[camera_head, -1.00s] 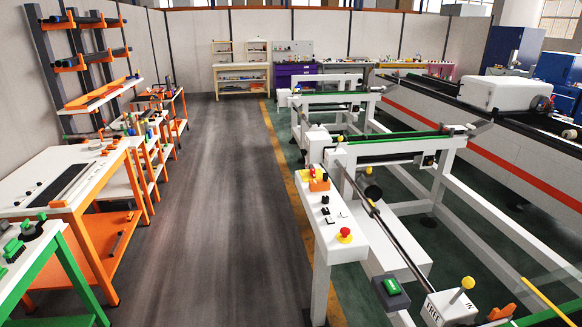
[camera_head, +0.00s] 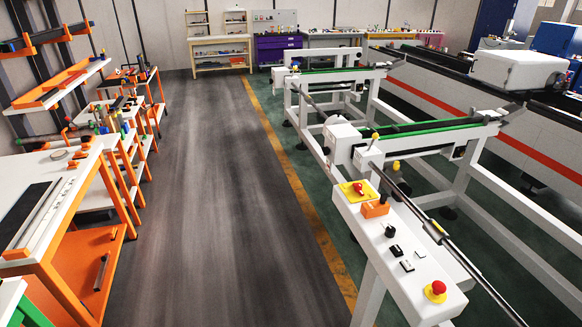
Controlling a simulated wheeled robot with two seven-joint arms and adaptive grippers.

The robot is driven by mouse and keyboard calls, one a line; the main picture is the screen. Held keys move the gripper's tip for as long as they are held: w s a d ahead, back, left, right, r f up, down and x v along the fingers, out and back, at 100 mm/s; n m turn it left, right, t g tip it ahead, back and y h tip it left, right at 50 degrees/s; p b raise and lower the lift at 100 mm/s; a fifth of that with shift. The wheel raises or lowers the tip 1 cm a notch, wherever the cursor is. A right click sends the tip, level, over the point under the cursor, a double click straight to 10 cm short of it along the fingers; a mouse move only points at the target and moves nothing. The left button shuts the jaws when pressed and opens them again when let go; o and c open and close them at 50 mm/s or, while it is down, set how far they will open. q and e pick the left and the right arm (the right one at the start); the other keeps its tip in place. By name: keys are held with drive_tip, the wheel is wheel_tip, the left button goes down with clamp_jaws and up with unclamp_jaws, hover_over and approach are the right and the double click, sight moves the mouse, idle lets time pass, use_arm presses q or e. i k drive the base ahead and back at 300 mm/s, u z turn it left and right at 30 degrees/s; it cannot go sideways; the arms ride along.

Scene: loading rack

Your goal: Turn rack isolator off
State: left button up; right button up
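A white control panel (camera_head: 410,255) on the loading rack shows at the lower right. On its far end is a yellow plate with a red knob (camera_head: 358,188), which looks like the rack isolator. The direction of the knob is too small to read. An orange block (camera_head: 375,208) sits just nearer on the panel. Small black switches (camera_head: 390,230) follow along the top, and a red mushroom button on a yellow base (camera_head: 437,288) is at the near end. Neither of my grippers is in view.
The loading rack's white frame (camera_head: 480,185) and a long steel bar (camera_head: 455,245) run beside the panel on the right. Orange workbenches (camera_head: 75,215) stand at the left. The dark floor (camera_head: 220,200) between them is clear, with a yellow line (camera_head: 290,175) along the rack side.

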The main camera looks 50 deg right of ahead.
sight(358, 187)
drive_tip(key=z, duration=0.15)
drive_tip(key=i, duration=1.4)
drive_tip(key=z, duration=1.4)
drive_tip(key=i, duration=0.85)
drive_tip(key=z, duration=0.9)
